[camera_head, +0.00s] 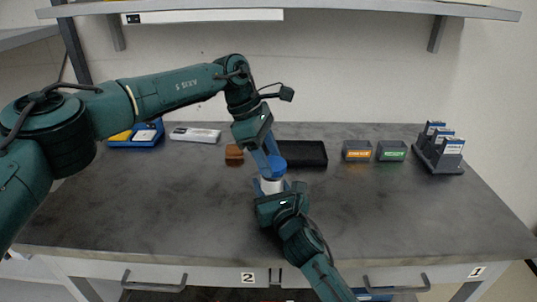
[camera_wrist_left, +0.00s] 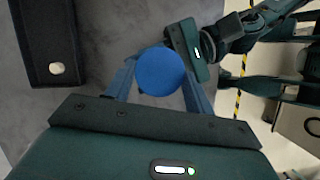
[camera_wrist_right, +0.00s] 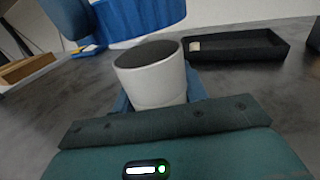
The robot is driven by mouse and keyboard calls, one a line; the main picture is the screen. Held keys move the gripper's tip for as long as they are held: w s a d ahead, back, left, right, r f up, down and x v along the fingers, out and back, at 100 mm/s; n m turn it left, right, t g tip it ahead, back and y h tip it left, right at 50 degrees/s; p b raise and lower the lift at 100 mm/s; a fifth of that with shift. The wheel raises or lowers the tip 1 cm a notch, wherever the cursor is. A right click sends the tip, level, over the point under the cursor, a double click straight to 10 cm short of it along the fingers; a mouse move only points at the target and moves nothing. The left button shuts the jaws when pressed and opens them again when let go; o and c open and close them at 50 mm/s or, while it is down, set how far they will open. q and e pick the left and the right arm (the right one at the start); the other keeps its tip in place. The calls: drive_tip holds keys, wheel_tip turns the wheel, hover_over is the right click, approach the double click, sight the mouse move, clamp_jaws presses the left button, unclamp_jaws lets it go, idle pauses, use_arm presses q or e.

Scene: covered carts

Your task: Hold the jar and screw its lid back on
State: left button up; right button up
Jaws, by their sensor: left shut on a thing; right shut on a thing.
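In the left wrist view the lid (camera_wrist_left: 160,72) sits between the fingers and hides the jar.
A black tray (camera_head: 314,154) lies just behind the jar; the left wrist view shows a small pale round thing (camera_wrist_left: 57,68) in it. A brown block (camera_head: 234,154) is behind to the left. Two small labelled bins (camera_head: 357,150) stand at the back right.

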sight(270, 186)
use_arm(q)
drive_tip(key=shift+f, duration=0.8)
drive_tip(key=shift+f, duration=0.6)
drive_tip(key=shift+w+d+m+g, duration=0.1)
drive_tip(key=shift+w+m+g, duration=0.15)
drive_tip(key=shift+m, duration=0.65)
drive_tip(key=shift+s+m+g, duration=0.1)
drive_tip(key=shift+m+g, duration=0.25)
drive_tip(key=shift+m, duration=0.45)
drive_tip(key=o, duration=0.9)
drive_tip(key=shift+r, duration=0.1)
